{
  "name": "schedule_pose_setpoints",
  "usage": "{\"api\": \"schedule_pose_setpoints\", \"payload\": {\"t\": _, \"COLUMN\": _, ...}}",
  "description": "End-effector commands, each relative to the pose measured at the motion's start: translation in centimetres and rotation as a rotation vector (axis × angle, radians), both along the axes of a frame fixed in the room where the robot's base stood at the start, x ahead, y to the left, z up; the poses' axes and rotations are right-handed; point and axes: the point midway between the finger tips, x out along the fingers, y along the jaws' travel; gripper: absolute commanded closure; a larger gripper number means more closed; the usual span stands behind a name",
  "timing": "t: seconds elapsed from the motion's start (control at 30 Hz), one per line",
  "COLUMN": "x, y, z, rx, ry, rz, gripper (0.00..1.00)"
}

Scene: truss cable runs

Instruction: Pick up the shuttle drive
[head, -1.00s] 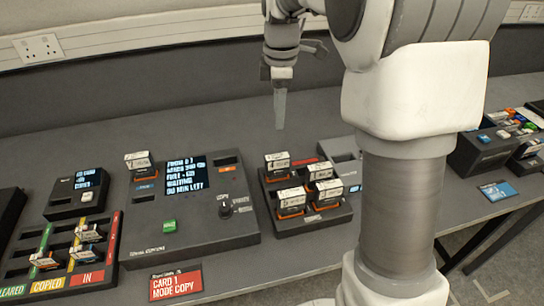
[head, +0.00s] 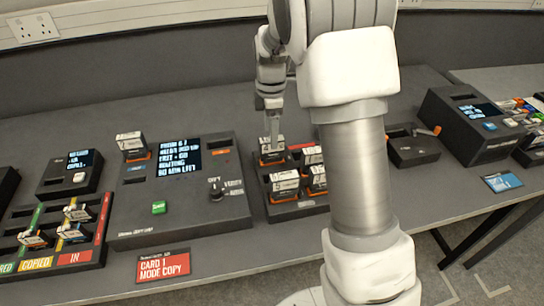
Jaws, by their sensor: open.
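Several drives with white labels and orange trim stand in a dark rack (head: 262,205) at the middle of the table. Their label text is too small to read, so I cannot tell which is the shuttle drive. My gripper (head: 273,136) is open and points down at the rack's back-left drive (head: 271,156). Its fingertips overlap the top of that drive in the picture; I cannot tell whether they touch it. Other drives are at front left (head: 285,184) and back right (head: 311,155). My arm hides the rack's right side.
A copier console (head: 190,213) with a screen, green button and knob stands left of the rack, with another drive (head: 131,146) in its upper-left slot. A striped tray (head: 90,256) holds more drives at far left. An open dark box (head: 413,153) stands right of my arm.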

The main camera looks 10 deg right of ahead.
Motion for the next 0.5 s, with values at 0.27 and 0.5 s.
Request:
{"api": "schedule_pose_setpoints", "payload": {"t": 0.27, "x": -0.2, "y": 0.0, "z": -2.3, "rx": 0.000, "ry": 0.002, "rz": 0.001, "gripper": 0.30}}
{"api": "schedule_pose_setpoints", "payload": {"t": 0.5, "x": -0.4, "y": -0.1, "z": -5.7, "rx": 0.000, "ry": 0.002, "rz": 0.001, "gripper": 0.30}}
